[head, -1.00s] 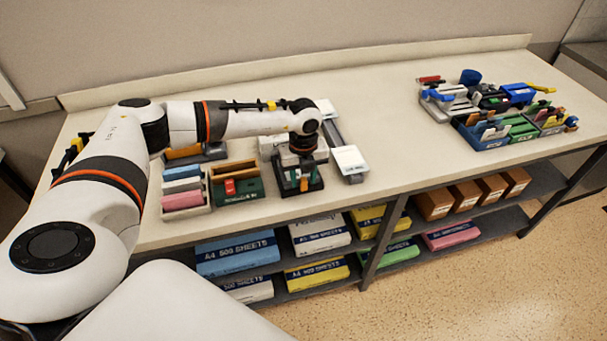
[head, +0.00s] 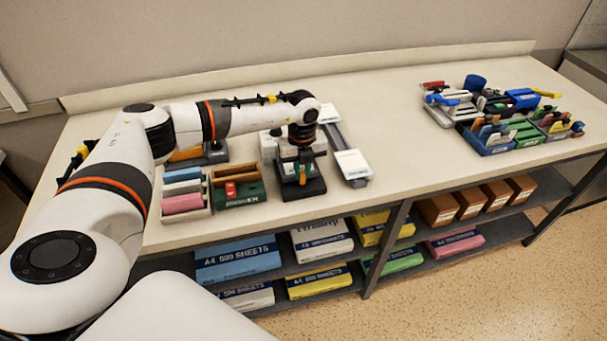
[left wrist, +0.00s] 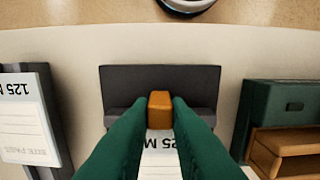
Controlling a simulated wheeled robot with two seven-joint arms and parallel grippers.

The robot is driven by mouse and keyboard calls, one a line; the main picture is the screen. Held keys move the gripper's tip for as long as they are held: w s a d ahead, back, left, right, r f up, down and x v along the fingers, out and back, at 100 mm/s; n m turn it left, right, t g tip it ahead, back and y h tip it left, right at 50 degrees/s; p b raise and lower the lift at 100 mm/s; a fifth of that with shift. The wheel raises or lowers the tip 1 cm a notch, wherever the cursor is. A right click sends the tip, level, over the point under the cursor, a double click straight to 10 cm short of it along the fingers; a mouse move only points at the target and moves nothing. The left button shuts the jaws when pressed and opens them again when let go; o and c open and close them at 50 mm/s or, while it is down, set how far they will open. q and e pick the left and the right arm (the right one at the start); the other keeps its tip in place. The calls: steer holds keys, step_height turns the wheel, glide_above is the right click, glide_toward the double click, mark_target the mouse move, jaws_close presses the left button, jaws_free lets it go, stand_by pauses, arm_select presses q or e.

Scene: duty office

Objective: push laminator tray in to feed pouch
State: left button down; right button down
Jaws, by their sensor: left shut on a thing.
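The laminator (head: 268,146) is a pale box at the middle of the table, partly hidden behind my left wrist. Its dark tray (head: 304,191) lies in front of it, near the table's front edge. In the left wrist view the tray (left wrist: 115,88) is dark grey with an orange grip block (left wrist: 160,108). My left gripper (head: 301,174) is over the tray; in the wrist view its green fingers (left wrist: 160,112) are shut on the block from both sides. A white pouch (left wrist: 158,145) marked "125 M" lies between the fingers, partly hidden. My right gripper is not in view.
A box of coloured packs (head: 183,190) and a green-fronted holder (head: 238,190) stand on the left. Stationery bins (head: 490,150) are at the far right. The table between is clear.

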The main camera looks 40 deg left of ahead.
arm_select(q)
steer(key=c, duration=1.4)
jaws_free()
steer(key=shift+o, duration=0.2)
step_height(320, 180, up, 12)
steer(key=b, duration=0.3)
steer(key=shift+b, duration=0.35)
